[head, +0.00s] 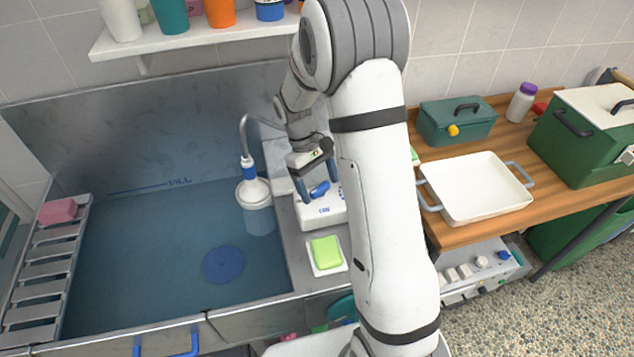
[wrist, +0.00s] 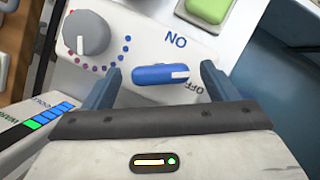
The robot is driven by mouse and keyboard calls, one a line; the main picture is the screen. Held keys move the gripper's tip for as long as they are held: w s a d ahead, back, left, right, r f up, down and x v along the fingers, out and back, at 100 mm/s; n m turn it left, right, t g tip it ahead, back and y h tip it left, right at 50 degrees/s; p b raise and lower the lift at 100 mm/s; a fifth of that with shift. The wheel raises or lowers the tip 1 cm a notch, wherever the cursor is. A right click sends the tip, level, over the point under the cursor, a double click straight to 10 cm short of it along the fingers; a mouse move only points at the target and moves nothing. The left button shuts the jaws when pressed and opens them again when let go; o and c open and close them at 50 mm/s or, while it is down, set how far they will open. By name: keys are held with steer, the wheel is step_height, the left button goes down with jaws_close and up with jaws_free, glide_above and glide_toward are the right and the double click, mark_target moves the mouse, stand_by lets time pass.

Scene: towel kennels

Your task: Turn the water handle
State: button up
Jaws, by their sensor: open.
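The water handle is a blue lever (wrist: 161,74) with a white end mark, on a white control box (wrist: 140,40) printed ON and OFF. In the wrist view its marked right end lies toward the OFF print. My gripper (wrist: 155,85) is open, with one blue finger on each side of the lever's ends, apart from it. In the head view my gripper (head: 320,190) is over the box (head: 322,212), with the blue handle (head: 320,188) between the fingers. A grey dial (wrist: 87,34) with red and blue dots sits beside the lever.
A sink basin (head: 150,240) with a blue disc (head: 223,264) and a hose spout (head: 250,165) is at left. A green sponge (head: 327,252) lies on a dish in front of the box. A white tray (head: 475,187) stands on the wooden counter at right.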

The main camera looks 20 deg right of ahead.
steer(key=shift+r, duration=0.1)
steer(key=b+v, duration=0.1)
steer(key=v, duration=0.6)
steer(key=shift+r, duration=0.3)
steer(key=shift+w+a, duration=0.1)
steer(key=shift+a, duration=0.05)
stand_by(6.8)
